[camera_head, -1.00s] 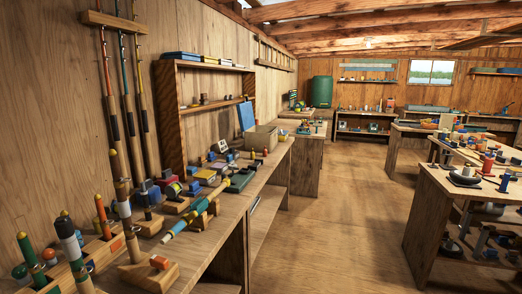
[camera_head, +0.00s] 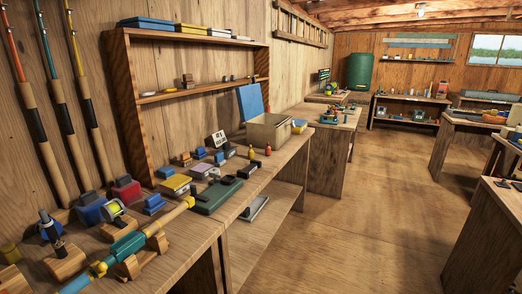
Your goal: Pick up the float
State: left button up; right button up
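I cannot tell for sure which thing is the float. A small upright yellow item (camera_head: 251,152) and a small upright orange item (camera_head: 268,150) stand on the left workbench, in front of the open beige box (camera_head: 285,132). They are too small to tell whether they are floats or bottles. A teal and yellow rod-like piece (camera_head: 128,246) rests on wooden cradles at the near end of the bench. Neither of my grippers shows in the head view.
The left workbench (camera_head: 190,238) holds reels, small boxes and a dark green case (camera_head: 217,196). A wooden shelf (camera_head: 128,110) and fishing rods (camera_head: 35,120) stand along the left wall. The wooden floor (camera_head: 350,215) is clear between the left benches and those at right.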

aim_at(250, 152)
jog(key=i+l+u, duration=0.35)
jog(key=i+l, duration=0.4)
jog(key=i+l+u, duration=0.2)
jog(key=i+l, duration=0.2)
jog(key=i+l+u, duration=0.2)
jog(key=i+l, duration=0.15)
jog(key=l, duration=0.15)
jog(key=i+l+u, duration=0.15)
jog(key=i+l, duration=0.15)
jog(key=l, duration=0.25)
jog(key=i+l+u, duration=0.2)
jog(key=l, duration=0.35)
jog(key=i+l+u, duration=0.2)
jog(key=l, duration=0.4)
jog(key=i+l+u, duration=0.15)
jog(key=i+l, duration=0.15)
jog(key=l, duration=0.35)
